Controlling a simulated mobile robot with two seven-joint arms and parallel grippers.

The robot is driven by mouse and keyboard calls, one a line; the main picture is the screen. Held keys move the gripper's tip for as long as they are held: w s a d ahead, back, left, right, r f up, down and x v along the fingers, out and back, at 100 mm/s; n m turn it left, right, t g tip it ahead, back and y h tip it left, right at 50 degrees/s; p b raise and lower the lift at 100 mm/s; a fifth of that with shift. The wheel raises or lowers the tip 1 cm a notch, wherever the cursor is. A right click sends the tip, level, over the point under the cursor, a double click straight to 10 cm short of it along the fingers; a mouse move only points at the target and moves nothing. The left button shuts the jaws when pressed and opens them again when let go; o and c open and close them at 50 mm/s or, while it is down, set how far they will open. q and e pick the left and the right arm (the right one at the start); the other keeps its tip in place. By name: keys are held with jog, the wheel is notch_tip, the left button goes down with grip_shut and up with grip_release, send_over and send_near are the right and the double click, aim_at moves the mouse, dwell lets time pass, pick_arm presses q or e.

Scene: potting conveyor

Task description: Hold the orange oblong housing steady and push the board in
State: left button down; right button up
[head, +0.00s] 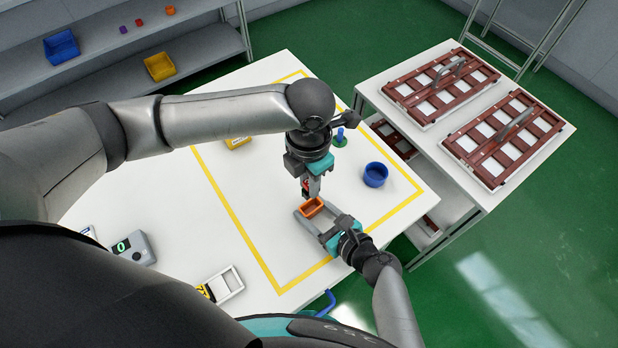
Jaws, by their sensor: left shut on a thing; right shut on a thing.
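The orange oblong housing (312,208) stands on the white table inside the yellow outline, with its open top facing up. My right gripper (314,211) is shut on the housing, with a finger on each side. My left gripper (307,190) points down just above the housing. It is shut on a small piece, taken to be the board, which shows only as a dark reddish sliver between the fingers. I cannot tell whether the board touches or enters the housing.
On the table are a blue round cup (375,174), a blue peg on a green base (340,138), a yellow container (238,142), a grey box with a green dial (134,248) and a white tray (226,285). Red-brown racks (503,138) lie on the right table.

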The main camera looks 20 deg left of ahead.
pick_arm(q)
send_over(309, 201)
jog(key=s, duration=0.1)
jog(key=shift+s+d+f, duration=0.1)
jog(key=shift+d+f, duration=0.05)
jog(key=shift+f, duration=1.15)
jog(key=shift+s+d+f, duration=0.1)
jog(key=shift+f, duration=1.15)
jog(key=shift+f, duration=1.25)
jog(key=c, duration=0.7)
grip_release()
notch_tip(309, 201, up, 12)
pick_arm(e)
jog(key=o, duration=1.2)
jog(key=shift+d, duration=0.1)
